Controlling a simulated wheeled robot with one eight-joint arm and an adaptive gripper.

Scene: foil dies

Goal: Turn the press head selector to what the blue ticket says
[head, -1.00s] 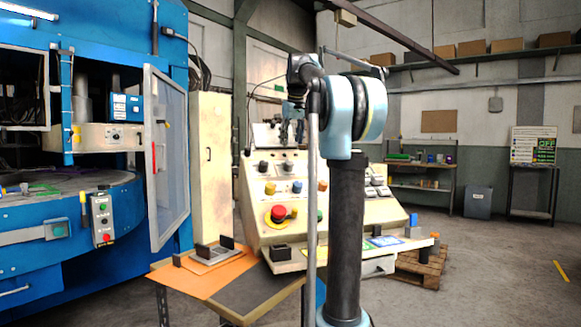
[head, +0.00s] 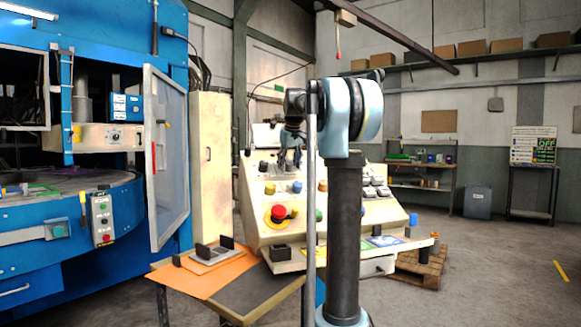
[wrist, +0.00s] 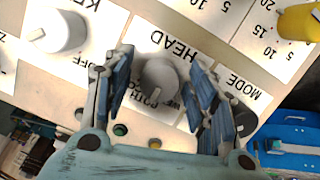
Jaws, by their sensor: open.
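The press head selector is a grey round knob (wrist: 158,80) on a white label reading HEAD, in the wrist view. The label's position words are mostly covered by the knob and my fingers. My gripper (wrist: 160,100) is open, with one finger on each side of the knob; I cannot tell whether either touches it. In the head view my gripper (head: 291,158) is in front of the upper part of the cream control console (head: 247,205). A blue ticket (head: 385,240) lies on the console's front ledge, partly behind my arm; its writing is too small to read.
A white knob (wrist: 62,32) stands to the left and a yellow knob (wrist: 300,22) to the upper right in the wrist view. A red emergency button (head: 278,212) is lower on the console. The blue press (head: 30,215) with its open door (head: 167,155) stands at left.

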